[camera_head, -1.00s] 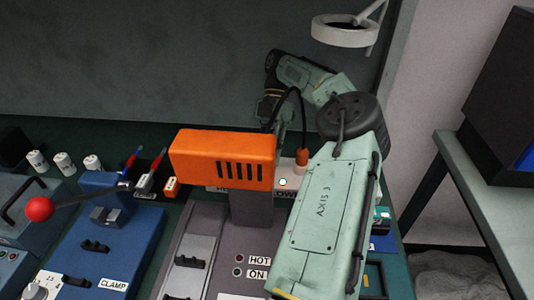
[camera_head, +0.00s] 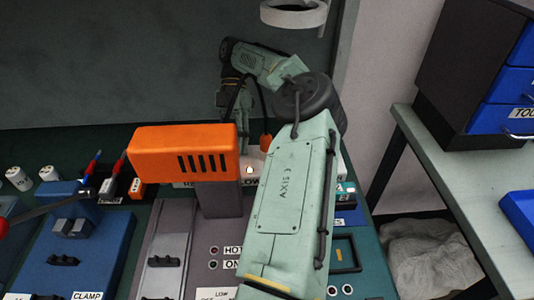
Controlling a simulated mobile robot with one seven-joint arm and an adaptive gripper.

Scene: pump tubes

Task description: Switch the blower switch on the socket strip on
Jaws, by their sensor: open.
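The socket strip (camera_head: 265,168) is a pale strip at the back of the bench, mostly hidden behind the orange blower housing (camera_head: 185,152) and my arm. A label on it shows only a few letters, "OW". A small bright round spot (camera_head: 250,170) sits above that label; I cannot tell whether it is a lamp or part of the switch. A black cord with an orange plug end (camera_head: 265,143) reaches down to the strip. My gripper (camera_head: 238,112) points down just behind the housing's right end, above the strip. It is open, but its fingertips are largely hidden.
My arm covers the right part of the grey blower station. A blue clamp fixture (camera_head: 85,245) stands at left, with red and black-handled tools (camera_head: 118,172) behind it. A ring lamp (camera_head: 293,14) hangs at the top. A side table (camera_head: 425,150) with a drawer cabinet (camera_head: 475,75) stands right.

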